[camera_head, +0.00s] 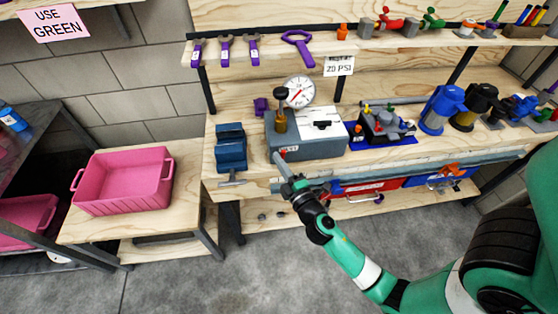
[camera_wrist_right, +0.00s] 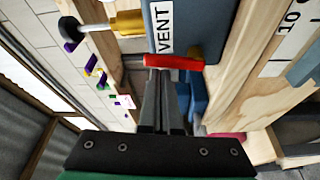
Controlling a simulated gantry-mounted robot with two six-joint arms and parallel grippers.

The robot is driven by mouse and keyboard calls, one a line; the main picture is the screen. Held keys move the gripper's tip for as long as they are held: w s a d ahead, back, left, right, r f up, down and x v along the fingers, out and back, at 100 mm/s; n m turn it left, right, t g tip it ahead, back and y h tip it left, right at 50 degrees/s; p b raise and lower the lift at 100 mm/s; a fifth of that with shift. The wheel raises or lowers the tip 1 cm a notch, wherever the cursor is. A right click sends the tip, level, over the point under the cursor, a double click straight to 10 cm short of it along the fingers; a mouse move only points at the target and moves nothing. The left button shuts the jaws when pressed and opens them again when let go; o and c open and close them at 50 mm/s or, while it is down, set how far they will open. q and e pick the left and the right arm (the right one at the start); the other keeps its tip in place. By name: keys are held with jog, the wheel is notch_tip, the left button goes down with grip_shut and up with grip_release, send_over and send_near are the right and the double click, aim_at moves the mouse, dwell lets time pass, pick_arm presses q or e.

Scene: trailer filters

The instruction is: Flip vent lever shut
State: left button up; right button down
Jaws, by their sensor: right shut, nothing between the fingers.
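The vent lever is a small red handle (camera_head: 283,153) on the front of the grey test box (camera_head: 325,145). In the right wrist view the red lever (camera_wrist_right: 175,62) lies across the picture beside the white VENT label (camera_wrist_right: 163,28). My right gripper (camera_head: 280,164) reaches up to the lever from the front, and its fingers (camera_wrist_right: 164,76) are closed together with nothing between them. The tips are right at the lever; I cannot tell whether they touch it. My left gripper is not in view.
A round gauge (camera_head: 299,91) and a brass-coloured knob (camera_head: 281,120) stand on the box. A blue vise (camera_head: 231,148) is to its left, and a blue-based fixture (camera_head: 384,128) to its right. A pink bin (camera_head: 122,182) stands on the low left table.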

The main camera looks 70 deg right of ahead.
jog(key=shift+s+f, duration=0.1)
jog(key=shift+m+b, duration=0.3)
jog(key=shift+b, duration=0.2)
jog(key=shift+s, duration=0.1)
